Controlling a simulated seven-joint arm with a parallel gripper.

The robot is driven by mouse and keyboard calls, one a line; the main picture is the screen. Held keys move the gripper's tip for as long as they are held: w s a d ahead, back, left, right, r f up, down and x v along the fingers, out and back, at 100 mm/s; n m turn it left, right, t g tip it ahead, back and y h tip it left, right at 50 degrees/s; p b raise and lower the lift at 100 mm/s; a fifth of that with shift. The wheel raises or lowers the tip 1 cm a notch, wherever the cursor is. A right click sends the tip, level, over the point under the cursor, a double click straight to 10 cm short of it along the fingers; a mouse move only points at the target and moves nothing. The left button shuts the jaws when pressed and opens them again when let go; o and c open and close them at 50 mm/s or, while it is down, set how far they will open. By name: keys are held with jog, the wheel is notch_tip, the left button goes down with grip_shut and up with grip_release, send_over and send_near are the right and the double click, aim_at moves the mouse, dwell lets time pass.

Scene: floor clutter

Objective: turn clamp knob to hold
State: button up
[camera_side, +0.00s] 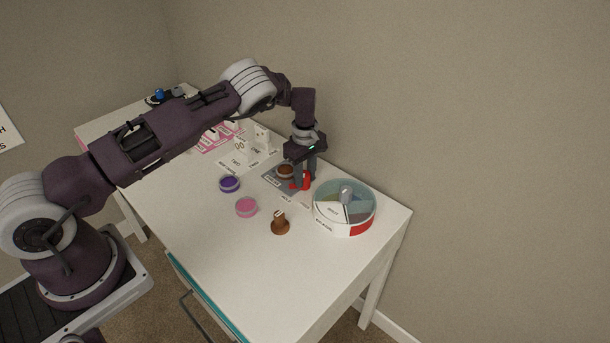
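A small red part (306,183), which looks like the clamp knob, stands at the right corner of a dark grey plate (271,178) on the white table. A brown round piece (285,170) sits on that plate. Small labels lie on the table just in front of the red part; one seems to read "HOLD". My gripper (304,181) points down right at the red part, with its fingers around or beside it. The fingers cover some of the red part, and their gap is too small to judge.
A brown knobbed piece (280,225), a pink disc (246,207) and a purple disc (229,184) lie in front. White labelled stands (242,149) are behind left. The table's front is clear.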

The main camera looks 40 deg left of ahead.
grip_shut()
jog(key=m, duration=0.5)
jog(key=shift+s+m, duration=0.1)
jog(key=shift+m, duration=0.2)
jog(key=shift+a+m, duration=0.1)
jog(key=shift+m, duration=2)
jog(key=o, duration=0.7)
grip_release()
